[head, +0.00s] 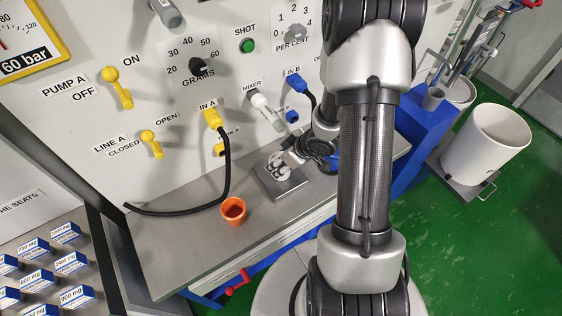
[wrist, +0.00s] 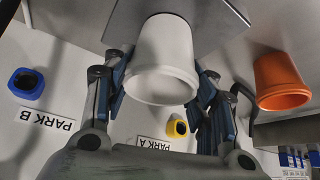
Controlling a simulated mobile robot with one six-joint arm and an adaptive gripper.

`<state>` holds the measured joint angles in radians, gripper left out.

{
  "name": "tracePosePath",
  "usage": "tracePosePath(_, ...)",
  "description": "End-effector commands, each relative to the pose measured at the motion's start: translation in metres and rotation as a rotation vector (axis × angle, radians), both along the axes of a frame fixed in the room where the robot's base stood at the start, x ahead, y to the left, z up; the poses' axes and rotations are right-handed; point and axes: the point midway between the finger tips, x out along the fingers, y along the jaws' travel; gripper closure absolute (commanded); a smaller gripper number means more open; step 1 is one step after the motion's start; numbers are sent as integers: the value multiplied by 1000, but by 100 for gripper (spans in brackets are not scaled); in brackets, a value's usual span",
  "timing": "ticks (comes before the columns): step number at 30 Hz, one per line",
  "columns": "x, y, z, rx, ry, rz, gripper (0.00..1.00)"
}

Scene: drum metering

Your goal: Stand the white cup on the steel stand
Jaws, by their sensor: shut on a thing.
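The white cup (wrist: 160,65) is between the two fingers of my gripper (wrist: 160,90), which is shut on it in the wrist view. That view is upside down, so the cup is upright with its rim upward. A flat grey steel plate, the steel stand (wrist: 225,22), shows behind the cup's base; I cannot tell whether the base touches it. In the head view the steel stand (head: 287,190) is a square plate on the bench, with my gripper (head: 288,160) over its back part. The cup is hard to tell from the gripper there.
An orange cup (head: 233,211) stands on the steel bench left of the stand; it also shows in the wrist view (wrist: 279,82). A black hose (head: 226,165) runs from IN A down onto the bench. The panel (head: 180,110) with knobs and levers rises behind. A white bin (head: 485,145) stands right.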

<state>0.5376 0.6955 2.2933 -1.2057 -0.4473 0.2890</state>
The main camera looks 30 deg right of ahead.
Motion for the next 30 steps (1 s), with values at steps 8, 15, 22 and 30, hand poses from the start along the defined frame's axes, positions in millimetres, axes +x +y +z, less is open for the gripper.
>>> tracePosePath(8,0,0,-2,0,0,0,34)
tracePosePath(15,0,0,-2,0,0,0,28)
tracePosePath(22,0,0,3,0,0,0,28)
tracePosePath(30,-21,-10,47,-2,-2,-2,28)
